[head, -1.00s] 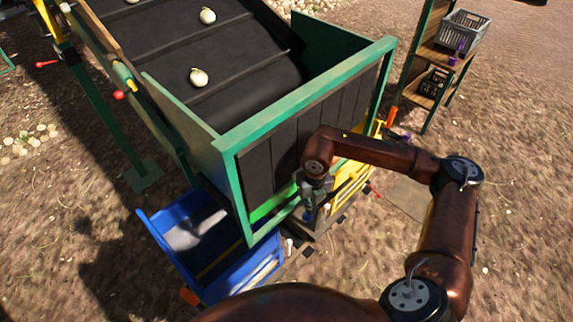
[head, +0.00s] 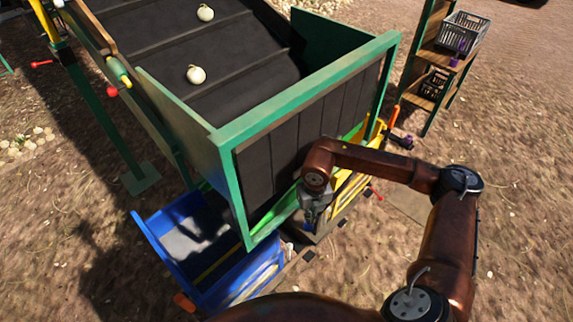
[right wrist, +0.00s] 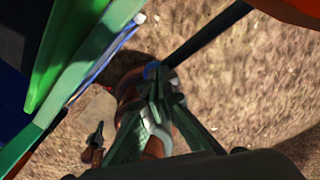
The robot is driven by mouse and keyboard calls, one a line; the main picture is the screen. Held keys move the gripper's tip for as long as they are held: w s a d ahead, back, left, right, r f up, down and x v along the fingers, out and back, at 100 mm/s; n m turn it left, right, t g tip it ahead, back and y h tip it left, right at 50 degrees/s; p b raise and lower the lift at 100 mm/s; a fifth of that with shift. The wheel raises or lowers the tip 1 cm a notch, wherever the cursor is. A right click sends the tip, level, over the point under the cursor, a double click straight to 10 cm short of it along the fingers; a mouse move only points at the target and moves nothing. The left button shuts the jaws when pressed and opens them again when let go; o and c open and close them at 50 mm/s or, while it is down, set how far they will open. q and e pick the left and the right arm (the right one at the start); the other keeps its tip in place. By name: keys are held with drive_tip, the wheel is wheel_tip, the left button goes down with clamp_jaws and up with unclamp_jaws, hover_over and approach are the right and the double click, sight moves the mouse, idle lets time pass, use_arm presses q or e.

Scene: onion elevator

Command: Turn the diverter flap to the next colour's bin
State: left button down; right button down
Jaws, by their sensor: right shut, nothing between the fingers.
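A bright green panel, apparently the diverter flap (head: 285,210), shows in part under the hood's dark curtain; the hood hides most of it. Bright green also shows at the left of the right wrist view (right wrist: 55,45). A blue bin (head: 168,250) stands at the left below the hood and a yellow bin (head: 350,186) at the right. My right gripper (head: 309,224) is shut and empty, pointing down in front of the hood's lower edge, between the two bins. Its fingers meet in the right wrist view (right wrist: 153,75). Contact with the panel cannot be told. My left gripper is out of view.
The green hood frame (head: 300,95) and black curtain (head: 285,155) stand close behind my right gripper. Pale onions (head: 196,74) lie on the dark conveyor (head: 240,50). A shelf with crates (head: 465,30) stands at the back right. Open ground lies at the right.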

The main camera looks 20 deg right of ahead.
drive_tip(key=shift+s+f, duration=0.15)
drive_tip(key=shift+f, duration=0.3)
drive_tip(key=shift+s, duration=0.3)
drive_tip(key=s+d+r+p, duration=0.2)
drive_tip(key=s+r+p, duration=0.1)
drive_tip(key=s+r, duration=0.1)
drive_tip(key=shift+r, duration=0.65)
drive_tip(key=shift+a, duration=0.1)
